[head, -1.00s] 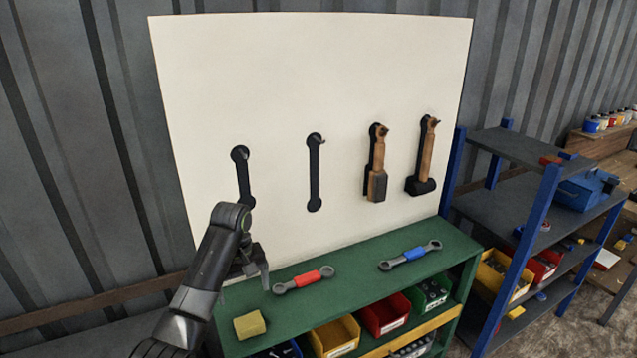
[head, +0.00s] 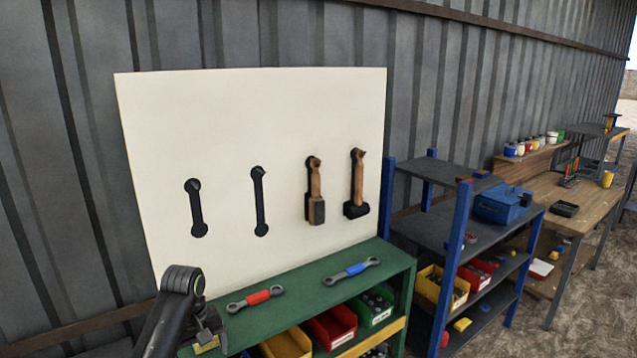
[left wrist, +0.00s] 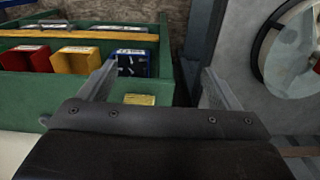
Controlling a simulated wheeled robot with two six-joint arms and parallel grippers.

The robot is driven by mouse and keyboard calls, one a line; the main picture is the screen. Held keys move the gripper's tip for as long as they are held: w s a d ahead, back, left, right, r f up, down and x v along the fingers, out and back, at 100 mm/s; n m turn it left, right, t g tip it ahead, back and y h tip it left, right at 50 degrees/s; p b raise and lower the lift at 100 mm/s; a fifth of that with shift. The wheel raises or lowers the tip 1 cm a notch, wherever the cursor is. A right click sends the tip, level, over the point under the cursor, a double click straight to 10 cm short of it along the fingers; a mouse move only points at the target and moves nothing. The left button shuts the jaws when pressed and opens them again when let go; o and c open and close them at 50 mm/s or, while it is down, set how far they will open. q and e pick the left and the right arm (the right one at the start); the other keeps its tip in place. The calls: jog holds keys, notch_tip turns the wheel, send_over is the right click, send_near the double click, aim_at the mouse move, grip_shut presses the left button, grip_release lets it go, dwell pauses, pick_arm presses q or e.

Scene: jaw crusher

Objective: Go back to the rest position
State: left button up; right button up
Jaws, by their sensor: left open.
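My left gripper (head: 210,333) is low at the left in the head view, over the left end of the green bench (head: 300,285). In the left wrist view its two fingers (left wrist: 160,85) stand wide apart with nothing between them held. A red-handled wrench (head: 256,297) and a blue-handled wrench (head: 352,271) lie on the green bench top, to the right of the gripper. A yellow block (head: 206,346) is partly hidden behind the gripper. My right gripper is not in view.
A white board (head: 240,120) behind the bench bears two black wrench shapes (head: 196,208) and two hammers (head: 315,192). Coloured bins (head: 332,324) sit under the bench top. A blue-posted shelf (head: 462,262) stands to the right, with a wooden workbench (head: 545,200) beyond.

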pick_arm(q)
jog(key=s+a+f+m+t, duration=0.1)
jog(key=s+a+f+m, duration=0.1)
jog(key=s+f, duration=0.55)
jog(key=s+a+f+m+t, duration=0.1)
jog(key=s+f, duration=0.4)
jog(key=s, duration=0.5)
jog(key=s+a+r+m+t+y, duration=0.1)
jog(key=s+r+m, duration=0.1)
jog(key=s, duration=0.8)
jog(key=s+a+r+m+y, duration=0.1)
jog(key=s+r, duration=0.1)
jog(key=s, duration=0.7)
notch_tip(320, 180, down, 33)
jog(key=a+b, duration=0.2)
jog(key=b, duration=0.6)
jog(key=s+d+f+g+b, duration=0.1)
jog(key=s+f+b, duration=0.2)
jog(key=s+f, duration=0.5)
jog(key=s+f+g+h+b, duration=0.1)
jog(key=s+f+b, duration=0.2)
jog(key=s+f, duration=0.4)
notch_tip(320, 180, down, 7)
jog(key=shift+s+d, duration=0.35)
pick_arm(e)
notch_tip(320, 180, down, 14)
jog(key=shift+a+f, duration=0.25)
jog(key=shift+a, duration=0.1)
